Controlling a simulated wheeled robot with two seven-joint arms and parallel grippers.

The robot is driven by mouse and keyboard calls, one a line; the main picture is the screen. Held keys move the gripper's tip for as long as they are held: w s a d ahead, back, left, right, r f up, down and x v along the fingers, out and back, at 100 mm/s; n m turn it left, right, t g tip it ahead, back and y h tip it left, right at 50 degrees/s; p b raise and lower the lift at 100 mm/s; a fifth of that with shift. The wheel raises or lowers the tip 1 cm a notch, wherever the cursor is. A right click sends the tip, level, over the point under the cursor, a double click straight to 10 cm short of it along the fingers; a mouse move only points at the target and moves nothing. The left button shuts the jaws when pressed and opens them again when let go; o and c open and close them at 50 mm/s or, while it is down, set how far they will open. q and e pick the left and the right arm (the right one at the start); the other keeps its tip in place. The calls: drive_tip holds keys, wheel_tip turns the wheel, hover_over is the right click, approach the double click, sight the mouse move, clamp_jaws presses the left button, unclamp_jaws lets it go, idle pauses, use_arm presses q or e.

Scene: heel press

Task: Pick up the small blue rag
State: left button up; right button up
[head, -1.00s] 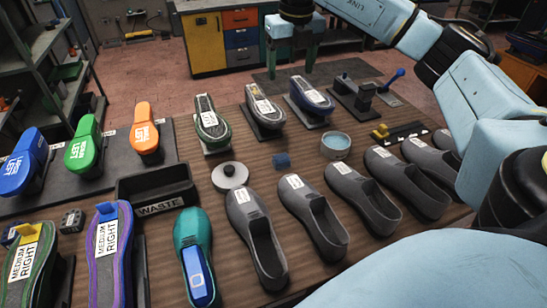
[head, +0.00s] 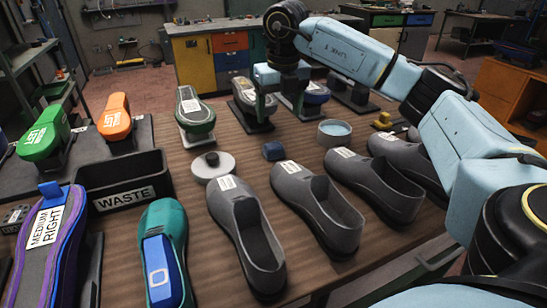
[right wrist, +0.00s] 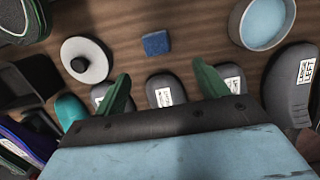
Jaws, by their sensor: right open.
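The small blue rag (head: 273,151) is a little folded block lying flat on the brown wooden table. It also shows in the right wrist view (right wrist: 156,43), uncovered, beyond the fingertips and roughly midway between them. My right gripper (head: 281,105) has green fingers spread apart with nothing between them. In the head view it hangs above the far part of the table, over the row of shoe forms behind the rag. Its open fingers also show in the right wrist view (right wrist: 161,72), apart from the rag. My left gripper is in no view.
A white round lid with a black knob (head: 212,166) lies left of the rag. A round tin with light blue contents (head: 334,132) stands to its right. Several grey shoes (head: 318,210) line the near side. A black WASTE bin (head: 125,184) stands at left.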

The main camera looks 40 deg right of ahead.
drive_tip(key=b, duration=0.1)
hover_over(274, 145)
drive_tip(key=s, duration=0.1)
wheel_tip(274, 145, down, 6)
drive_tip(key=shift+s+d, duration=0.1)
drive_tip(key=shift+d, duration=0.05)
drive_tip(key=f, duration=0.2)
drive_tip(key=w+f+b, duration=0.1)
drive_tip(key=f, duration=0.1)
drive_tip(key=shift+w+f, duration=0.15)
drive_tip(key=shift+f, duration=0.6)
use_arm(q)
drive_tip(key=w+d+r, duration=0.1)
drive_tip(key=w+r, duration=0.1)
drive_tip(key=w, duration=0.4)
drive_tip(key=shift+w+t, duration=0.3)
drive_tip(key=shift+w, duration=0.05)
use_arm(e)
drive_tip(key=c, duration=1)
